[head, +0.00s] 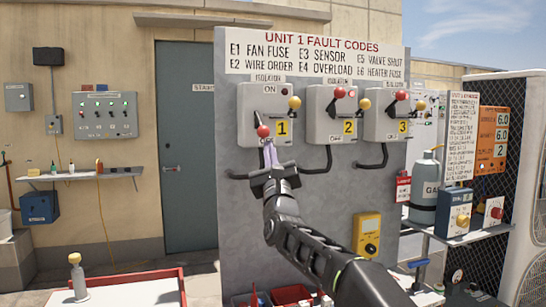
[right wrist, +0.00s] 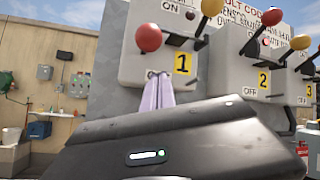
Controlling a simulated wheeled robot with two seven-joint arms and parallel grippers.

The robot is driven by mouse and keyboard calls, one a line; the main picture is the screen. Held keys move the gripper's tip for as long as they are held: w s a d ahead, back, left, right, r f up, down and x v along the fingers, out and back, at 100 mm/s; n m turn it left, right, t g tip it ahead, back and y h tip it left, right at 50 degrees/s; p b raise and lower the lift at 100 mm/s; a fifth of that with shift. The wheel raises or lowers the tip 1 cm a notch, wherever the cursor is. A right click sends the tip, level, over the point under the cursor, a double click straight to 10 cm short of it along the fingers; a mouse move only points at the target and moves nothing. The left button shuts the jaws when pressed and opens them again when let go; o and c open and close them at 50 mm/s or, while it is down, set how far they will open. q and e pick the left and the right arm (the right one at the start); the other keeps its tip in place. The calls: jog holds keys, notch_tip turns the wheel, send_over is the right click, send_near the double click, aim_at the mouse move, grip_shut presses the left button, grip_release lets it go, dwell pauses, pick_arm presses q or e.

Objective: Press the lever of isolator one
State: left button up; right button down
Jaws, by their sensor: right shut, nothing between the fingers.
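Isolator one (head: 279,108) is a grey box with a yellow "1" plate on the upright grey panel. Its lever has a red ball (head: 263,131), low at the box's left side. A yellow ball (head: 295,102) sits at its upper right. In the right wrist view the red ball (right wrist: 148,38) and yellow ball (right wrist: 211,7) are near the top. My right gripper (head: 269,148) is shut and empty, fingers pointing up just below the red ball. In the right wrist view its fingertips (right wrist: 158,76) show a small gap under the ball. My left gripper is out of view.
Isolator two (head: 325,125) and isolator three (head: 380,127) are to the right, their red balls higher up. Dark conduits bend below the boxes. A yellow meter (head: 367,235) hangs lower on the panel. A red-edged tray (head: 130,281) stands at the lower left.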

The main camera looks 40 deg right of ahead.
aim_at(260, 123)
jog(key=shift+s+a+r, duration=0.9)
jog(key=shift+a, duration=0.15)
jog(key=shift+s+a+r+p, duration=0.1)
jog(key=shift+s+r+p, duration=0.15)
jog(key=shift+p, duration=0.4)
jog(key=shift+r+y, duration=0.1)
jog(key=shift+y, duration=0.3)
